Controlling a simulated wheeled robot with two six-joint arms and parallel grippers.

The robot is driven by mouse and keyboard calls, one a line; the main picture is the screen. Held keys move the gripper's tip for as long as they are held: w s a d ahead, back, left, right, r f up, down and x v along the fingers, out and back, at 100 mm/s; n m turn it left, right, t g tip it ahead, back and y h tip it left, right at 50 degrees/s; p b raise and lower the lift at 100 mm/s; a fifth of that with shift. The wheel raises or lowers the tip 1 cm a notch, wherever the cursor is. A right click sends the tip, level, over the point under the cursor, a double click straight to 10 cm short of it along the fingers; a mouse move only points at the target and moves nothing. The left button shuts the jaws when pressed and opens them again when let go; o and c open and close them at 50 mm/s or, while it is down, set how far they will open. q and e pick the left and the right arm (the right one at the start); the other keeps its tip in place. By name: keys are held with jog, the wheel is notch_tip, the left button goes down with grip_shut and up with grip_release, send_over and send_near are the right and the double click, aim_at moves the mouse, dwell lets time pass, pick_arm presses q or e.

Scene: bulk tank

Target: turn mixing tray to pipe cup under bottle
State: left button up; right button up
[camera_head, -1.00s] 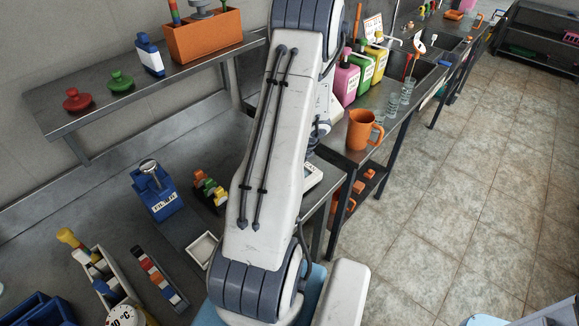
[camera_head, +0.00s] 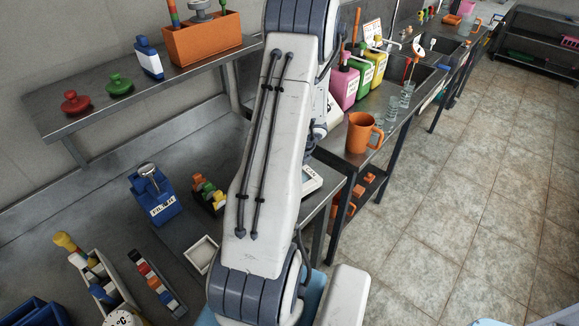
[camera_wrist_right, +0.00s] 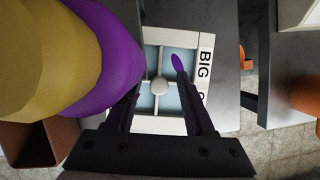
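The tray's side label reads "BIG" and is partly covered. The dark fingers are spread apart on either side of the knob, with nothing visibly held between them. A small purple tip shows at the right finger's end. A large yellow and purple rounded thing (camera_wrist_right: 105,50) fills the left of that view, very close. I cannot identify the pipe cup or bottle. My left gripper is not in view.
In the head view, a blue holder (camera_head: 152,195) and a small white tray (camera_head: 203,255) stand on the left worktop. An orange jug (camera_head: 361,132) and pink, green and yellow jugs (camera_head: 343,85) stand on the right bench. The floor at right is clear.

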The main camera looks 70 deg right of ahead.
jog(key=p+v, duration=0.3)
jog(key=v, duration=0.7)
jog(key=shift+r, duration=0.2)
jog(key=shift+a, duration=0.1)
